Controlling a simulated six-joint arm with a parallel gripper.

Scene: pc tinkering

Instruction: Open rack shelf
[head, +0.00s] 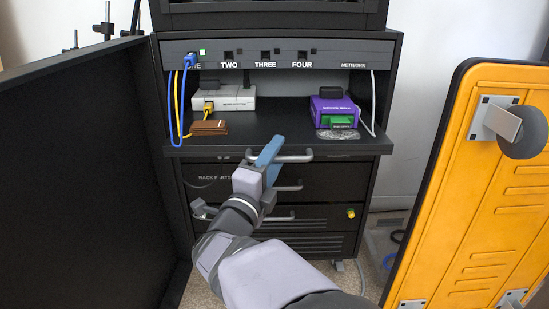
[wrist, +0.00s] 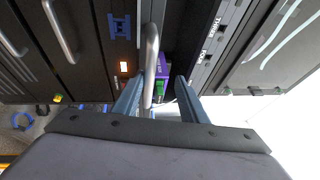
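The rack shelf (head: 255,122) is a dark tray in the upper part of the black rack, jutting out a little past the drawers below. Its metal bar handle (head: 298,157) is on its front edge. My gripper (head: 269,150) is at the left part of this handle. In the wrist view, the handle (wrist: 151,60) lies between the two blue fingers of my gripper (wrist: 158,92). The fingers stand apart, with gaps beside the bar. My gripper hides part of the handle in the head view.
On the shelf are a grey box (head: 226,99), a purple box (head: 334,112) and a brown item (head: 208,128). Blue and yellow cables (head: 181,105) hang at the left. A black door panel (head: 80,150) stands left, a yellow door (head: 470,200) right. Drawers lie below.

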